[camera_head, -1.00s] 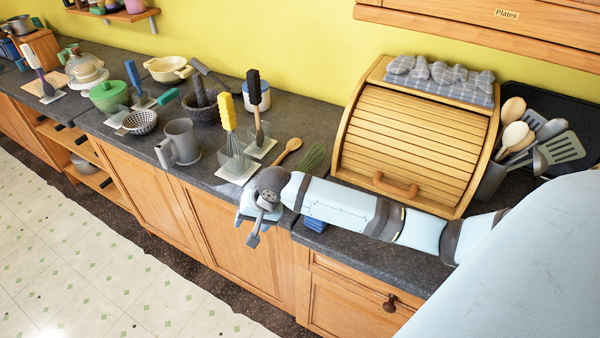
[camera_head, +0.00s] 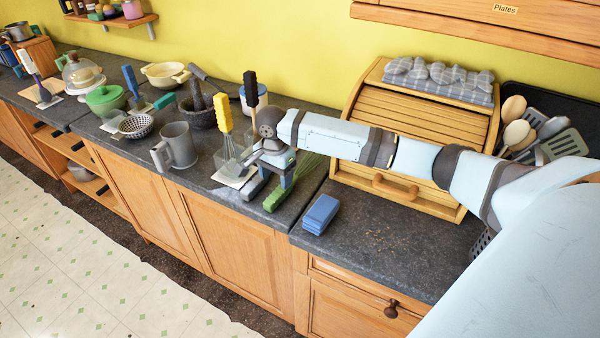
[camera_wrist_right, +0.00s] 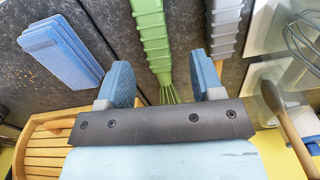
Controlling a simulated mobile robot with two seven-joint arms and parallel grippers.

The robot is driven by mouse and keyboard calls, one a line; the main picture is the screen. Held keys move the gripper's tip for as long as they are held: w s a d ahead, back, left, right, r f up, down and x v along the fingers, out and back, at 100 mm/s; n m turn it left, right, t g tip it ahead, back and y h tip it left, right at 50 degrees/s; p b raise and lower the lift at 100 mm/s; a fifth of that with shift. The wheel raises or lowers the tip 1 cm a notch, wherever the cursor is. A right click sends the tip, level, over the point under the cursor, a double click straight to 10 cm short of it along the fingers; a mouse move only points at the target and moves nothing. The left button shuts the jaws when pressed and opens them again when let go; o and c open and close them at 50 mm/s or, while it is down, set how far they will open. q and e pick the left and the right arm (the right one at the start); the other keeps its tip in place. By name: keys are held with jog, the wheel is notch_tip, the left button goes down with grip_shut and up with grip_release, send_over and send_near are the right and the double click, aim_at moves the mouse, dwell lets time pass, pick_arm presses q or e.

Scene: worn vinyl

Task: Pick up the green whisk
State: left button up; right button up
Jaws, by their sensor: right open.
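The green whisk lies flat on the dark counter. Its ribbed green handle (camera_head: 275,199) points to the counter's front edge and its thin green wires (camera_head: 309,164) fan toward the back. In the right wrist view, the handle (camera_wrist_right: 152,38) runs down to wires partly hidden behind my gripper's dark bar. My right gripper (camera_head: 272,172) is over the whisk; in the wrist view its two blue-grey fingers (camera_wrist_right: 164,80) are apart, with the whisk's neck between them in the picture. I cannot tell the height gap. My left gripper is not in view.
A ribbed grey handle (camera_wrist_right: 226,28) lies close beside the green one. A blue block stack (camera_head: 321,214) is to the right. A yellow-handled whisk (camera_head: 224,115) stands upright to the left, near a grey mug (camera_head: 180,145). A wooden bread box (camera_head: 413,130) stands behind my arm.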

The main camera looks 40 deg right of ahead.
aim_at(279, 190)
jog(key=shift+s+d+f, duration=0.1)
jog(key=shift+s+f, duration=0.05)
jog(key=shift+f, duration=1.4)
jog(key=shift+s+d+f, duration=0.1)
jog(key=shift+f, duration=1.45)
jog(key=c, duration=1)
